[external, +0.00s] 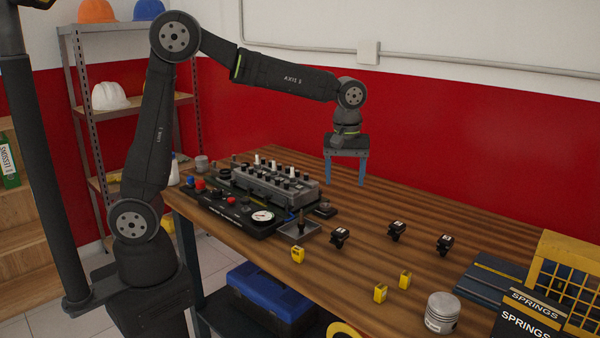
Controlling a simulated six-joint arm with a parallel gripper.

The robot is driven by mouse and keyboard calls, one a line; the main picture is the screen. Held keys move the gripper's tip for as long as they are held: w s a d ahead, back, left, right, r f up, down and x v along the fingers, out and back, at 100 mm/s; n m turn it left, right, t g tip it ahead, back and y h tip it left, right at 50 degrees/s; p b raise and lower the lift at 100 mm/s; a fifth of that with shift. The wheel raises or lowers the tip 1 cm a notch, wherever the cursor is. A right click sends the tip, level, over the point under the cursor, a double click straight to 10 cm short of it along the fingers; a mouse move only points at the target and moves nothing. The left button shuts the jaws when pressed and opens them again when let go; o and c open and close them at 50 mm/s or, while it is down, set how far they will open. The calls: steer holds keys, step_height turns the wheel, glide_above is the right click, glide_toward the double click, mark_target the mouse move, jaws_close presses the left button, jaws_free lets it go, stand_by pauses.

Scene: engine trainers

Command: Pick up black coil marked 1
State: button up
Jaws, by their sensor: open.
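Three small black coils with white markings stand on the wooden table: one at the left (340,237), one in the middle (397,230) and one at the right (445,243). Their markings are too small to read, so I cannot tell which is marked 1. My gripper (347,180) points down with its two blue fingers apart and nothing between them. It hangs above the table, higher in the picture than the coils and near the engine trainer's right end.
The engine trainer (270,187) with its gauge panel (237,214) stands left of the coils. Several yellow parts (380,293) stand nearer the front edge. A piston (441,313), a yellow rack (573,270) and SPRINGS boxes (527,320) are at the right. The table's far right (430,205) is clear.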

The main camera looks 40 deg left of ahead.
steer(key=f+n, duration=0.1)
steer(key=n, duration=1)
glide_toward(340, 231)
steer(key=f, duration=0.6)
steer(key=shift+w+d+f, duration=0.2)
steer(key=shift+w+f, duration=0.15)
steer(key=shift+s+a+f, duration=0.15)
steer(key=shift+f, duration=1.25)
steer(key=shift+s+a+f, duration=0.1)
steer(key=shift+f, duration=1.25)
steer(key=c, duration=0.9)
steer(key=shift+r, duration=0.15)
